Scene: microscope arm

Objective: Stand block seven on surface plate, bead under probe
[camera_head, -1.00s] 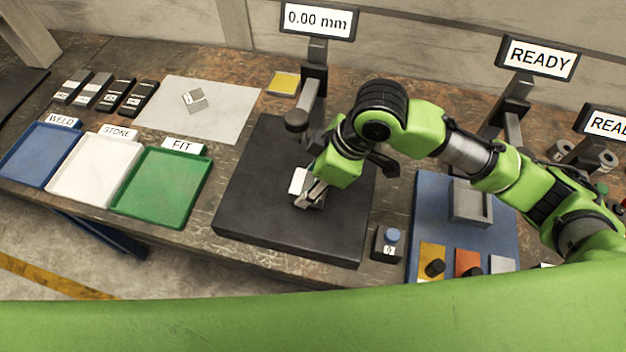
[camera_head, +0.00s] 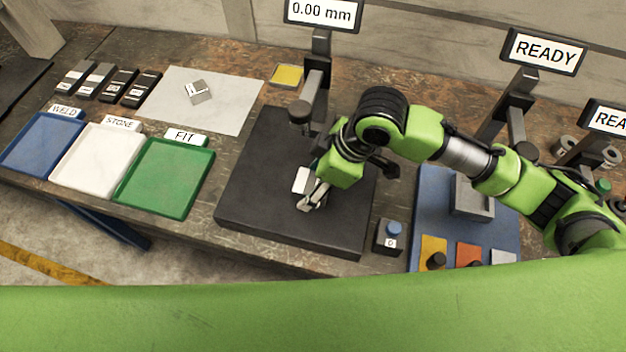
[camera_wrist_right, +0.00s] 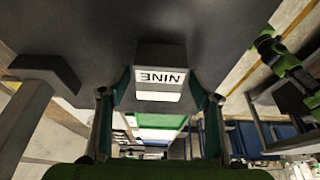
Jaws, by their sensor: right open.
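The dark surface plate (camera_head: 262,215) lies mid-bench, with the probe (camera_head: 300,114) on its stand over the back part. A block (camera_head: 303,180) with a white face stands on the plate, in front of the probe. In the right wrist view this block (camera_wrist_right: 159,76) shows a label that reads NINE upside down, not seven. My right gripper (camera_head: 311,203) is open beside the block's front side, fingers spread to either side of it in the wrist view. No bead can be made out. Another metal block (camera_head: 197,92) lies on the white sheet.
The probe's display (camera_head: 322,12) reads 0.00 mm. Blue (camera_head: 40,145), white (camera_head: 92,160) and green (camera_head: 160,180) trays stand at left. Several dark-and-grey blocks (camera_head: 107,82) lie behind them. A blue-button box (camera_head: 390,238) stands right of the plate.

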